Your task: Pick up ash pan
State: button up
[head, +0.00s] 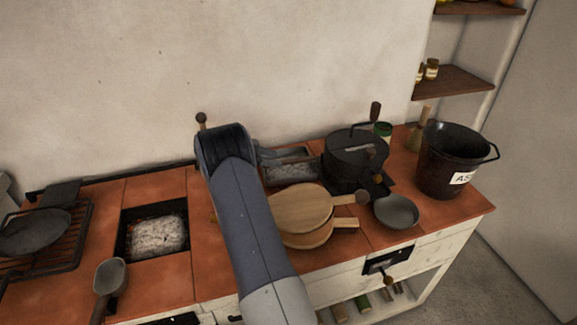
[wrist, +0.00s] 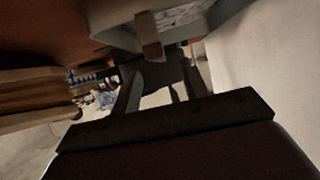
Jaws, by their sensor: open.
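The ash pan (head: 291,172) looks like a grey rectangular tray with pale ash in it. It stands at the back of the tiled top, partly hidden by my arm and the boards in the head view. In the wrist view a grey tray wall with ash (wrist: 180,18) shows at the top, with a short brown piece, perhaps its handle (wrist: 150,38), hanging toward the fingers. My gripper (wrist: 160,85) is open, its two dark fingers apart with nothing clearly between them. The fingers are close to the brown piece; I cannot tell whether they touch. My arm mostly hides the gripper in the head view.
Round wooden boards (head: 300,212) lie in front of the pan. A dark pot (head: 352,158), a grey bowl (head: 397,211) and a black bucket (head: 448,175) stand to the right. Left are an ash-filled opening (head: 158,234), a scoop (head: 110,275) and a skillet (head: 33,232).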

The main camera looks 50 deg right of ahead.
aim_at(288, 160)
jog(key=p+x, duration=0.1)
jog(key=x, duration=0.4)
jog(key=shift+s+d+r, duration=0.15)
jog(key=shift+d, duration=0.05)
grip_shut()
dwell(0.6)
